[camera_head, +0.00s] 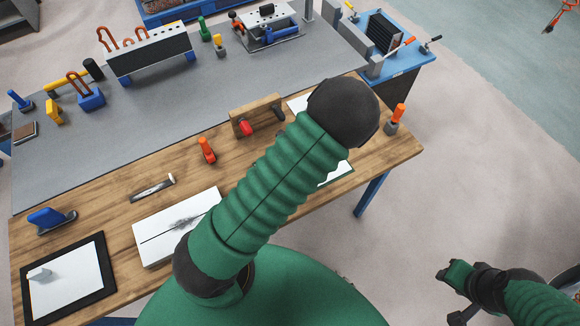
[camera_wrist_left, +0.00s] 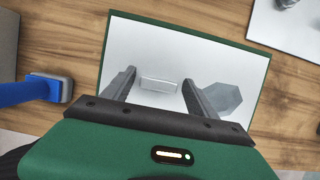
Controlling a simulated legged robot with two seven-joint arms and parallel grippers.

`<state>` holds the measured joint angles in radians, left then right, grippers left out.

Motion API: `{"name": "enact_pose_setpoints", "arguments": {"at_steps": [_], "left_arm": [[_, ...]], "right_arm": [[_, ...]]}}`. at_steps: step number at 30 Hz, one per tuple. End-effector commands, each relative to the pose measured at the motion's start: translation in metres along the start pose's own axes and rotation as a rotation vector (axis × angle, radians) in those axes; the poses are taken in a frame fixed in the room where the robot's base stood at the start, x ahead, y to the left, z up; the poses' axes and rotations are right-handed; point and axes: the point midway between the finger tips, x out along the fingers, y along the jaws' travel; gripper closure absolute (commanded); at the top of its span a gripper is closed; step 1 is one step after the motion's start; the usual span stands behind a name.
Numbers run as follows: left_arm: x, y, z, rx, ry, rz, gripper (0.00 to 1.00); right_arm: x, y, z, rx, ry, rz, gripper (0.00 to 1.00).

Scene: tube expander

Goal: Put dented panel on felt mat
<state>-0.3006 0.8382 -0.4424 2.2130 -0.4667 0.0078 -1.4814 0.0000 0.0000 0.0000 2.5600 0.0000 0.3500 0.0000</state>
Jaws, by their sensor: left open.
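My left gripper (camera_wrist_left: 155,80) is open in the left wrist view, its two fingers spread over a pale, shiny panel (camera_wrist_left: 150,45) with a green rim. A grey patch shows on the panel's right side; I cannot tell if it is a dent or a reflection. At lower left a dark mat-like border (camera_head: 96,238) surrounds a white sheet (camera_head: 80,280) with a grey mark. My right gripper (camera_head: 447,272) is off the table.
A white panel with a dark crack-like mark (camera_head: 160,222) lies mid-table. A blue tool (camera_head: 45,218), a hammer (camera_head: 152,187) and orange-handled tools (camera_head: 207,150) stand or lie around. A wooden block (camera_head: 243,117) stands behind my arm. Blue-handled tool (camera_wrist_left: 40,89) is left of the rimmed panel.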

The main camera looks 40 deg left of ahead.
Motion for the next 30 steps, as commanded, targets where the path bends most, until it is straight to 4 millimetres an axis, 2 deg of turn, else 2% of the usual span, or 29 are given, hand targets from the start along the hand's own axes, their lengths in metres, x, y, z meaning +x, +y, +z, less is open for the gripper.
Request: {"name": "enact_pose_setpoints", "arguments": {"at_steps": [5,15,20,22,23,26,30], "left_arm": [[-0.013,-0.001,0.001,-0.002,0.001,-0.004,0.33],[-0.097,-0.001,0.002,-0.003,0.001,-0.007,0.33],[-0.118,-0.001,0.001,-0.002,0.001,-0.003,0.33],[-0.123,0.001,-0.001,-0.059,0.012,-0.006,0.33],[-0.126,0.001,-0.004,-0.12,0.025,-0.01,0.33],[-0.143,0.005,-0.018,-0.509,0.103,-0.023,0.33],[-0.179,0.012,-0.042,-1.257,0.254,0.009,0.33]], "right_arm": [[-0.002,0.0,0.0,0.0,0.0,0.0,0.64],[-0.01,0.0,-0.002,0.0,0.0,0.0,0.64],[-0.012,0.0,-0.003,0.0,0.0,0.0,0.64],[-0.012,0.0,-0.003,0.0,0.0,0.0,0.64],[-0.012,0.0,-0.003,0.0,0.0,0.0,0.64],[-0.012,0.0,-0.003,0.0,0.0,0.0,0.64],[-0.012,0.0,-0.003,0.0,0.0,0.0,0.64]]}}
